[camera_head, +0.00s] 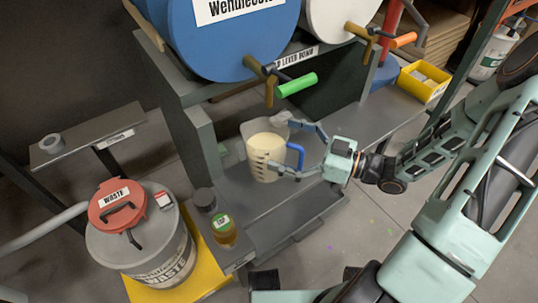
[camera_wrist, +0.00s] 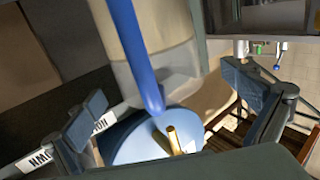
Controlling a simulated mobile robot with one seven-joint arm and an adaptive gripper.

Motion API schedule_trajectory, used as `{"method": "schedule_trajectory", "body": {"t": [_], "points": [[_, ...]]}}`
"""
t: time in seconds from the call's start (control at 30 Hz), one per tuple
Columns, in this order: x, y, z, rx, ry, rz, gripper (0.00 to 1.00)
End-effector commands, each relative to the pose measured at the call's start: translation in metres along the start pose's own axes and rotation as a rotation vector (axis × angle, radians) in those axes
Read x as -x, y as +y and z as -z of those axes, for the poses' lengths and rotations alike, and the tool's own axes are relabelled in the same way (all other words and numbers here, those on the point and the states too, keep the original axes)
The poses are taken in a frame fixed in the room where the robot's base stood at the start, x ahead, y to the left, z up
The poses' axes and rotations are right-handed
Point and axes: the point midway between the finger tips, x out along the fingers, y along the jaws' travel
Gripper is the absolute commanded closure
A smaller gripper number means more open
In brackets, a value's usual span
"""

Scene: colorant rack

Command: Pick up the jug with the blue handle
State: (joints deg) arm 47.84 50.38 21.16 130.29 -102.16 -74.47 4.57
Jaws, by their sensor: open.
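The jug (camera_head: 262,160) is clear with cream-coloured contents and dark marks. It stands upright on the grey lower shelf, beneath the blue drum's tap. Its blue handle (camera_head: 296,157) faces right, toward my gripper (camera_head: 288,147). My gripper is open, with one finger on the far side of the jug and handle and the other on the near side. In the wrist view, the blue handle (camera_wrist: 135,48) and part of the jug body (camera_wrist: 178,62) show between the spread fingers of my gripper (camera_wrist: 165,108). I cannot tell whether either finger touches the jug.
A blue drum (camera_head: 240,42) with a green-handled tap (camera_head: 297,85) hangs above. A white drum (camera_head: 340,14) with an orange tap handle (camera_head: 403,40) is beside it. A waste bucket (camera_head: 140,240) and a small labelled bottle (camera_head: 222,231) are at lower left. A yellow bin (camera_head: 424,88) is right.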

Motion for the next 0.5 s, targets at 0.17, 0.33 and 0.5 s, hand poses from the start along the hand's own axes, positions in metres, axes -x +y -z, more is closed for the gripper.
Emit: {"method": "schedule_trajectory", "body": {"t": [0.17, 0.33, 0.5], "points": [[-0.027, 0.0, -0.002, 0.001, 0.001, 0.003, 0.0], [-0.035, 0.001, -0.001, 0.0, -0.001, 0.0, 0.0], [-0.035, 0.001, 0.0, 0.0, -0.001, 0.0, 0.01]]}}
